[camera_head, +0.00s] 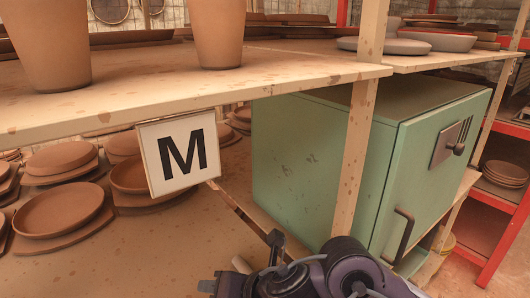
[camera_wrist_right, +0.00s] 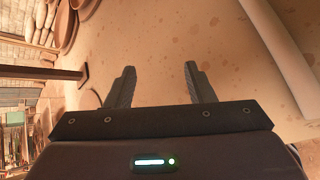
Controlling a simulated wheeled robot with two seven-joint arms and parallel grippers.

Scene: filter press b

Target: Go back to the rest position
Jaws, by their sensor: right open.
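My right gripper (camera_wrist_right: 160,88) is open and empty in the right wrist view, its two dark fingers apart over a pale, stained board surface. In the head view a dark arm of mine (camera_head: 318,276) shows at the bottom centre, in front of the lower shelf and the green cabinet (camera_head: 315,165). I cannot make out its gripper's fingers clearly there. My left gripper is not in either view.
A wooden shelf (camera_head: 200,95) with terracotta pots (camera_head: 45,45) stands close ahead. A white sign with "M" (camera_head: 180,152) hangs from its edge. Terracotta plates (camera_head: 58,210) lie below. A wooden post (camera_head: 358,150) stands before the green cabinet, and a red rack (camera_head: 497,215) is at right.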

